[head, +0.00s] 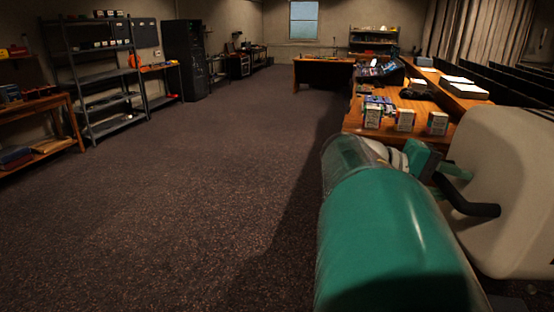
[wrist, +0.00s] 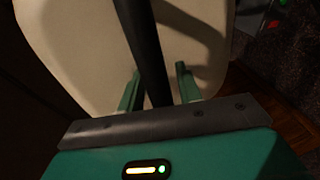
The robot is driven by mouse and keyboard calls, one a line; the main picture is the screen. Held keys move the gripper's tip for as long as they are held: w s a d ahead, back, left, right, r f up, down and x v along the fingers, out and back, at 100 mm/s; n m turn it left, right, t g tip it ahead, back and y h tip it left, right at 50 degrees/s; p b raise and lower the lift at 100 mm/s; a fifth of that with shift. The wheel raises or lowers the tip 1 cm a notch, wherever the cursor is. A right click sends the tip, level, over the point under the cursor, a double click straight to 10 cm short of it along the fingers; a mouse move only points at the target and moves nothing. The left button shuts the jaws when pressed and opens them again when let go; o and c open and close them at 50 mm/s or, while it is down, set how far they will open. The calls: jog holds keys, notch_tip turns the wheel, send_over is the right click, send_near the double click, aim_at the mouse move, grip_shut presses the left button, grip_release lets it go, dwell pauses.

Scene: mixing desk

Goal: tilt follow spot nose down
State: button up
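The follow spot shows as a large cream housing (head: 510,185) at the right edge of the head view, and it fills much of the wrist view (wrist: 80,45). A black bar handle (head: 475,207) sticks out of it towards my gripper. My teal gripper (head: 445,170) is at the housing's near left side. In the wrist view the black handle (wrist: 146,45) runs between the two fingers of my gripper (wrist: 158,88). The fingers look apart, with a gap on the right of the handle; whether the left finger touches it I cannot tell. The lamp's front is out of view.
A wooden desk (head: 360,122) with small boxes (head: 404,120) and a mixing console (head: 378,70) stands just beyond the housing. Metal shelves (head: 103,85) and a black rack (head: 185,60) line the left wall. The carpet (head: 190,190) is clear on the left.

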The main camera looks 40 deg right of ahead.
aim_at(485, 144)
grip_shut()
jog(key=shift+t+y, duration=0.3)
jog(key=r, duration=0.9)
jog(key=shift+s+d, duration=0.35)
jog(key=shift+s, duration=0.05)
jog(key=shift+r, duration=0.1)
jog(key=shift+o, duration=1.2)
grip_release()
jog(key=shift+s, duration=0.1)
jog(key=v, duration=1.4)
